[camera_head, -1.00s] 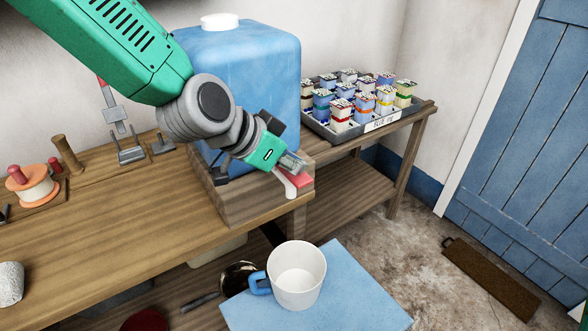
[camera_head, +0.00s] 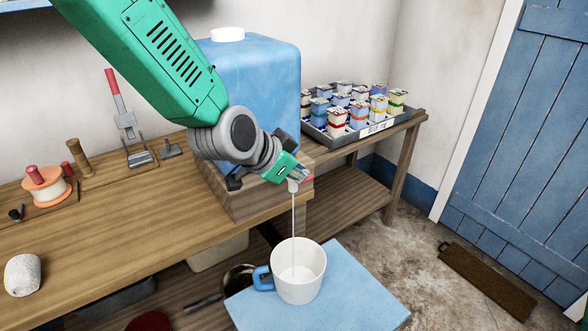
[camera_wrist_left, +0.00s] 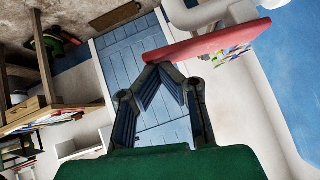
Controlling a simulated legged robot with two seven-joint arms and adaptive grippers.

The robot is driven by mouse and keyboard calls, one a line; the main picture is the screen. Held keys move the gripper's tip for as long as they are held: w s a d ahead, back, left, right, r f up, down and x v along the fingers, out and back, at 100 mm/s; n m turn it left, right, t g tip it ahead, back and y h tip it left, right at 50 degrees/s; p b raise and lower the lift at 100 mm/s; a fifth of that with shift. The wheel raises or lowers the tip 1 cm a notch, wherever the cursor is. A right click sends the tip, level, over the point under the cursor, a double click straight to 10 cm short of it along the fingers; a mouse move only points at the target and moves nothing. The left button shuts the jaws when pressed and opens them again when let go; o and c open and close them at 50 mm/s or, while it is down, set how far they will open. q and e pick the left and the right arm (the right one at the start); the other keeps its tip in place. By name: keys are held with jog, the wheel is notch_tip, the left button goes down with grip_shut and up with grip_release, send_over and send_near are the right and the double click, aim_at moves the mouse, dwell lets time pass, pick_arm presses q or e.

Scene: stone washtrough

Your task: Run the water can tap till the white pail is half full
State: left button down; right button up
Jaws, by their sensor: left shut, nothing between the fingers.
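The blue water can (camera_head: 262,85) with a white cap stands on a wooden block at the back of the bench. Its tap (camera_head: 293,186) has a white spout and a red lever (camera_wrist_left: 205,42). A thin stream of water (camera_head: 293,225) falls from the spout into the white pail (camera_head: 300,286), which has a blue handle. The water level inside is hard to make out. My left gripper (camera_head: 300,172) is at the tap and partly hides it. In the left wrist view its shut fingers (camera_wrist_left: 168,72) are empty, with their tips against or close to the red lever. My right gripper is not in view.
The pail stands upright on a light blue surface (camera_head: 362,290) below the bench. A grey tray (camera_head: 378,130) of several small cartons is behind right. A thread spool (camera_head: 46,188) and a stone (camera_head: 23,274) lie on the bench at left. The floor at right is mostly clear.

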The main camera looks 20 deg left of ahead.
pick_arm(q)
jog(key=shift+w+f, duration=0.9)
jog(key=shift+s+a+r, duration=0.25)
jog(key=shift+s+a, duration=0.15)
jog(key=shift+a, duration=0.15)
jog(key=shift+w+a+f, duration=0.1)
jog(key=shift+d, duration=0.55)
jog(key=shift+a, duration=0.35)
jog(key=shift+d, duration=0.15)
dwell(5.4)
